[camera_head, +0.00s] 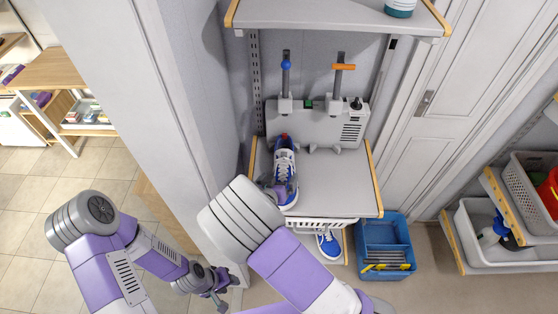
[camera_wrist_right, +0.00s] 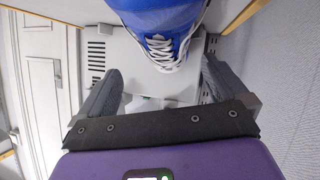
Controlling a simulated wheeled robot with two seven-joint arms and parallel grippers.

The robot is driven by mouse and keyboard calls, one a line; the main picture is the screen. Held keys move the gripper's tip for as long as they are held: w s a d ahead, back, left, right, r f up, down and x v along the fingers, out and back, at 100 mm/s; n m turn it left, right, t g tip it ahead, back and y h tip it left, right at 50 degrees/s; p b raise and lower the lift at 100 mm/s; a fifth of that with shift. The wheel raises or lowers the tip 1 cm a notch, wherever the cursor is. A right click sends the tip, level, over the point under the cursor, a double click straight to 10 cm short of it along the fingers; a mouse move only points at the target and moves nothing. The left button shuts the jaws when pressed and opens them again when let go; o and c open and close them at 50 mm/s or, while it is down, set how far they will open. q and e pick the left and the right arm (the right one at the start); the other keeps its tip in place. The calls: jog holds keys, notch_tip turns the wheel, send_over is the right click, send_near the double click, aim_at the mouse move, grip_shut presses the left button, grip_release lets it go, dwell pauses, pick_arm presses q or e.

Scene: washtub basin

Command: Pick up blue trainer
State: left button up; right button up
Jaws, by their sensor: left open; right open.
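A blue trainer (camera_head: 286,178) with white laces and a white sole rests on the grey shelf (camera_head: 330,190), toward its left side, in the head view. In the right wrist view the trainer (camera_wrist_right: 165,35) fills the top middle, its laces facing my fingers. My right gripper (camera_wrist_right: 162,80) is open, with one finger to each side of the trainer's laced part. In the head view my right wrist hides most of that gripper and the shelf's front left corner. My left gripper (camera_head: 217,288) is open and empty, low at the left, away from the shelf.
A grey device with two upright posts (camera_head: 318,122) stands behind the trainer. Another blue shoe (camera_head: 329,244) sits on the level below, beside a blue crate (camera_head: 385,240). A wall panel (camera_head: 150,100) borders the shelf on the left. The shelf's right half is clear.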

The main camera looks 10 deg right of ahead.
aim_at(280, 180)
jog(key=shift+x, duration=1.1)
jog(key=shift+w+d+f, duration=0.25)
jog(key=shift+w+f, duration=0.05)
jog(key=shift+w, duration=0.2)
jog(key=x, duration=0.4)
jog(key=shift+w+a+b, duration=0.2)
jog(key=shift+a+b, duration=0.05)
jog(key=shift+b, duration=0.15)
jog(key=shift+c, duration=0.3)
jog(key=c, duration=1.2)
